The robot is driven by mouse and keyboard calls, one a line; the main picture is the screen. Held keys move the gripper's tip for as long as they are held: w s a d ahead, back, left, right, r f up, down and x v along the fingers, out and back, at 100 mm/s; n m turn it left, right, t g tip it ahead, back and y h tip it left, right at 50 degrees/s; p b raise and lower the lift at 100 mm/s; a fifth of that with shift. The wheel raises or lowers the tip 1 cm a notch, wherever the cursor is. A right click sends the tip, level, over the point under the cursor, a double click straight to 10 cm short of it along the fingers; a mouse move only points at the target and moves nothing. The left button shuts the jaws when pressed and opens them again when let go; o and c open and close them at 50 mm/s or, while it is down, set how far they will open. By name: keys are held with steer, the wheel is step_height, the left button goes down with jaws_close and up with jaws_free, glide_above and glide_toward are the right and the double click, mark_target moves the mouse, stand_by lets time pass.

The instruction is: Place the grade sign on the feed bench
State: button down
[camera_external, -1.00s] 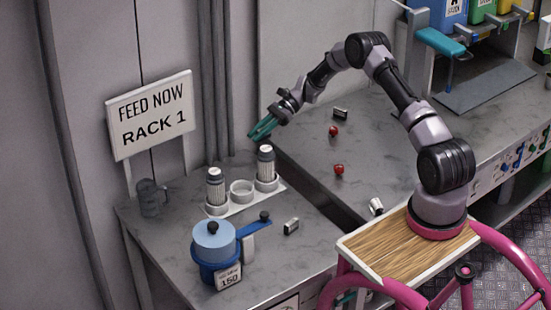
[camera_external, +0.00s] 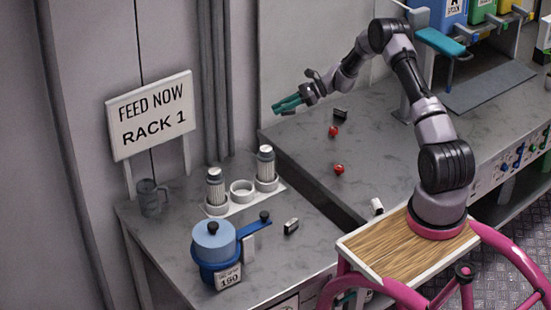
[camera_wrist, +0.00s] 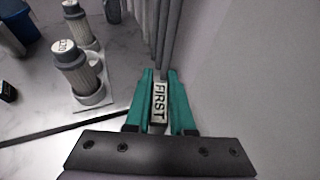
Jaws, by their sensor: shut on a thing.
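My gripper (camera_external: 287,103) has teal fingers and hangs in the air near the back wall, above the far left corner of the right bench. In the wrist view, the fingers (camera_wrist: 158,85) are shut on a small white sign (camera_wrist: 159,103) with a dark edge, reading FIRST. The sign cannot be made out in the external view. The feed bench (camera_external: 180,240) is the grey left bench beside the FEED NOW RACK 1 board (camera_external: 150,115). My gripper is above and to the right of it.
A gap separates the benches.

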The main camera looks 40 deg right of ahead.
mark_target(280, 139)
step_height(280, 139, down, 9)
steer(key=shift+f, duration=0.1)
stand_by(0.3)
steer(key=shift+f, duration=0.15)
steer(key=c, duration=0.8)
jaws_free()
steer(key=shift+o, duration=0.2)
